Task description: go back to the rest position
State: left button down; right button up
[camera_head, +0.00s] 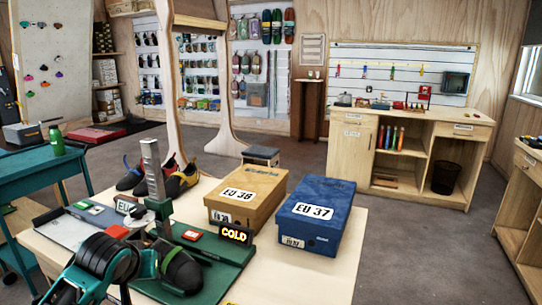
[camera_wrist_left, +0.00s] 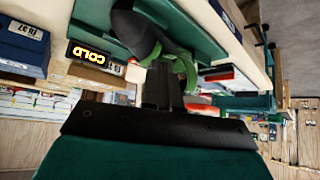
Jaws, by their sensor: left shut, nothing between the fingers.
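My left arm comes in at the bottom left of the head view, over the near edge of the table. In the left wrist view my left gripper (camera_wrist_left: 165,85) is shut, with nothing held between its fingers. Its tips point toward a dark grey shoe with green trim (camera_wrist_left: 135,28), close by; I cannot tell whether they touch. In the head view this shoe (camera_head: 182,268) is on the green board (camera_head: 212,278), just right of my left arm. The grey upright post (camera_head: 152,165) stands behind it. My right gripper is not in view.
A "COLD" sign (camera_head: 235,234), a tan EU 38 box (camera_head: 245,195) and a blue EU 37 box (camera_head: 318,215) stand on the wooden table (camera_head: 338,270). Climbing shoes (camera_head: 180,178) sit at its back. A teal bench (camera_head: 35,170) is at left. Open floor lies right.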

pick_arm(q)
jog(key=s+d+f+m+t+h, duration=0.1)
jog(key=s+d+f, duration=0.2)
jog(key=s+f, duration=0.3)
jog(key=s+d+f+m+h, duration=0.1)
jog(key=s+d+f+m, duration=0.2)
jog(key=f, duration=0.5)
jog(key=s+d+f+t, duration=0.1)
jog(key=s+f, duration=0.1)
jog(key=s, duration=0.5)
jog(key=s+d+f+h, duration=0.1)
jog(key=s+d+f, duration=0.1)
jog(key=s, duration=0.5)
jog(key=shift+d+f+m+t, duration=0.2)
jog(key=shift+f+m+t, duration=0.1)
jog(key=shift+f+t, duration=0.15)
jog(key=shift+s, duration=0.1)
